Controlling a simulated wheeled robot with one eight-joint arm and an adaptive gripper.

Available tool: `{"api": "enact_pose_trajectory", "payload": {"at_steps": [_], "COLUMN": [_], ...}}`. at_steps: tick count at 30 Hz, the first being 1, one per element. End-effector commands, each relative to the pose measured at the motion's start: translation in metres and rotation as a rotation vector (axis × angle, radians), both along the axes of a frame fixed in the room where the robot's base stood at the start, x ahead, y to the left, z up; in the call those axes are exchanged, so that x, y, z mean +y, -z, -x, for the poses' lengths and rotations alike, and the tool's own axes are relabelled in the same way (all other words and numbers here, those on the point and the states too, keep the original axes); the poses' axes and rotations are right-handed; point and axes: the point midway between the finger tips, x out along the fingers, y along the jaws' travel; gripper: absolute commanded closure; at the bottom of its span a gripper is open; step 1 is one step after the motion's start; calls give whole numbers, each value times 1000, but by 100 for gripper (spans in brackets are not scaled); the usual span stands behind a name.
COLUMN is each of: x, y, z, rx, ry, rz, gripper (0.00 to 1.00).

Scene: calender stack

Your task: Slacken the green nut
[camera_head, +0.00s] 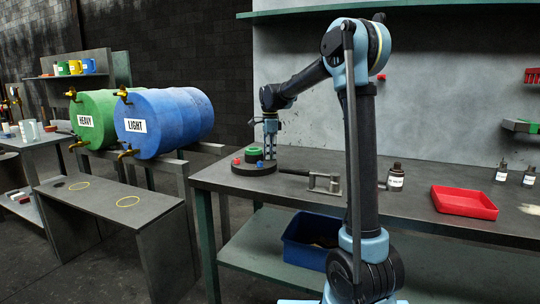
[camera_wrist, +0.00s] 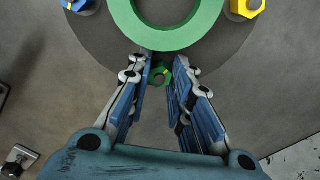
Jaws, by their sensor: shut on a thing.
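The small green nut (camera_wrist: 161,69) with a dark centre sits on the dark round base (camera_wrist: 100,38) in the wrist view. My gripper (camera_wrist: 160,76) reaches down over it, with one fingertip on each side, and is shut on it. A larger green ring (camera_wrist: 167,43) lies just beyond the nut. A blue nut (camera_wrist: 78,4) is at the upper left of the base and a yellow nut (camera_wrist: 246,8) at the upper right. In the head view the base (camera_head: 254,170) stands at the bench's left end, with a red nut (camera_head: 236,161) visible on it; my gripper hides the green nut there.
The bench (camera_head: 420,218) also holds a grey metal tool (camera_head: 325,183), a red tray (camera_head: 464,202) and small dark bottles (camera_head: 395,178). A blue bin (camera_head: 305,238) is on the lower shelf. Green and blue drums (camera_head: 170,120) stand at the left, apart from the bench.

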Motion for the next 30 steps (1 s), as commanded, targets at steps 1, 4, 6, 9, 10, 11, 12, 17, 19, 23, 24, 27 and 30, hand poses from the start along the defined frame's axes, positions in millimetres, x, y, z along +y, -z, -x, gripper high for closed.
{"api": "enact_pose_trajectory", "payload": {"at_steps": [1,4,6,9,10,11,12,17,19,23,24,27,30], "x": [-1,-1,-1,-1,-1,-1,-1,-2,-2,-1,-1,-1,-1], "y": [-1,-1,-1,-1,-1,-1,-1,-1,-1,-1,-1,-1,0], "z": [-3,-3,-4,-4,-4,-4,-4,-4,-4,-4,-3,-3,-2], "rx": [-7,-7,-7,-7,-8,-8,-8,-8,-8,-7,-7,-4,-3], "ry": [2,2,2,3,3,3,3,3,3,3,3,2,2], "rz": [1,1,1,1,1,1,1,2,2,1,1,1,1], "gripper": [100,100,100,100,100,100,100,100,100,64,60,60,60]}}
